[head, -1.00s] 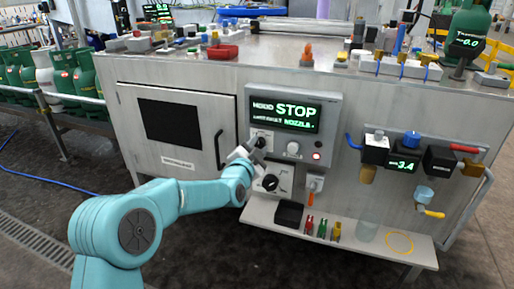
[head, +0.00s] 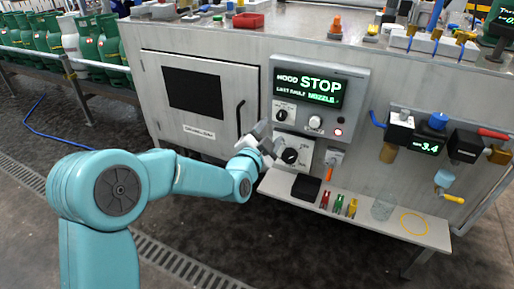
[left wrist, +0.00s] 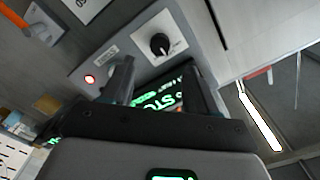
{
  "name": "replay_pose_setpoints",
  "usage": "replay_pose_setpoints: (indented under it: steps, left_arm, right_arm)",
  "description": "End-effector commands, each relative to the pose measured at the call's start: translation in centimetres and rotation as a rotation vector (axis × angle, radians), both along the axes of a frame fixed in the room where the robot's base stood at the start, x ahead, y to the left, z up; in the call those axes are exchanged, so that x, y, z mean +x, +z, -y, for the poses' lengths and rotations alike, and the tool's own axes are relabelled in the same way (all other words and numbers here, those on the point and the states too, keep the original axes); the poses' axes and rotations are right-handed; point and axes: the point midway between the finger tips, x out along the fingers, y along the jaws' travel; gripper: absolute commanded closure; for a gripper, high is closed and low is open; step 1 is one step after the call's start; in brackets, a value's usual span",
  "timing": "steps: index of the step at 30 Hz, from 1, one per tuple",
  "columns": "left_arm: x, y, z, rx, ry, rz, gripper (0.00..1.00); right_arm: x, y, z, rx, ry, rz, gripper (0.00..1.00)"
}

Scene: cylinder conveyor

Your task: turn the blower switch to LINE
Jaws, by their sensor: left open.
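The control panel (head: 352,82) shows "STOP" on its green display. Below the display are a black knob (head: 281,114), a pale knob (head: 315,122) and a lit red lamp (head: 338,133). A larger black knob (head: 290,156) sits on a white plate below the panel. The labels are too small to tell which knob is the blower switch. My left gripper (head: 268,140) is open and empty, in front of the panel's lower left, beside the lower plate. In the left wrist view, the upper black knob (left wrist: 160,44) shows beyond the open fingers (left wrist: 158,88). My right gripper is out of view.
A cabinet door handle (head: 240,118) sticks out left of the panel. The floor in front is clear.

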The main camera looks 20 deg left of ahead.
Motion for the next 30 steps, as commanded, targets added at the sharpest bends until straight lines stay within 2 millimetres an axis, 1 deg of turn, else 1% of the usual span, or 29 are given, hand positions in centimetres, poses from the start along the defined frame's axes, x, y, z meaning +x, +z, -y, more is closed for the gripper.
replay_pose_setpoints:
  steps: [1, 6, 9, 12, 16, 29, 30]
  left_arm:
    - [-1.3, 0.2, -0.1, 0.000, -0.001, -0.002, 0.42]
    - [-5.1, 0.1, -0.2, 0.000, 0.000, -0.001, 0.42]
    - [-6.8, 0.0, -0.2, 0.000, 0.001, -0.002, 0.42]
    - [-7.8, 0.0, -0.3, 0.000, 0.001, -0.001, 0.42]
    - [-8.4, 0.0, -0.3, 0.000, 0.001, -0.001, 0.42]
    - [-8.4, 0.0, -0.3, 0.000, 0.001, -0.001, 0.42]
    - [-8.3, -0.3, -0.5, -0.001, 0.004, -0.006, 0.42]
  right_arm:
    - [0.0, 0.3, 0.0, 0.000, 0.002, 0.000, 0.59]
    - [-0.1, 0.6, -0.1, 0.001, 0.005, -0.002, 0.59]
    - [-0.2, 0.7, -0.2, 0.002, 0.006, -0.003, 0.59]
    - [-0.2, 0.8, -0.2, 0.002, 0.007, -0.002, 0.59]
    - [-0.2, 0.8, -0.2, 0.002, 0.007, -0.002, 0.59]
    - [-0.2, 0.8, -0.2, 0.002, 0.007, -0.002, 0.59]
    - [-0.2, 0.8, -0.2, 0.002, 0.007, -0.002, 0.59]
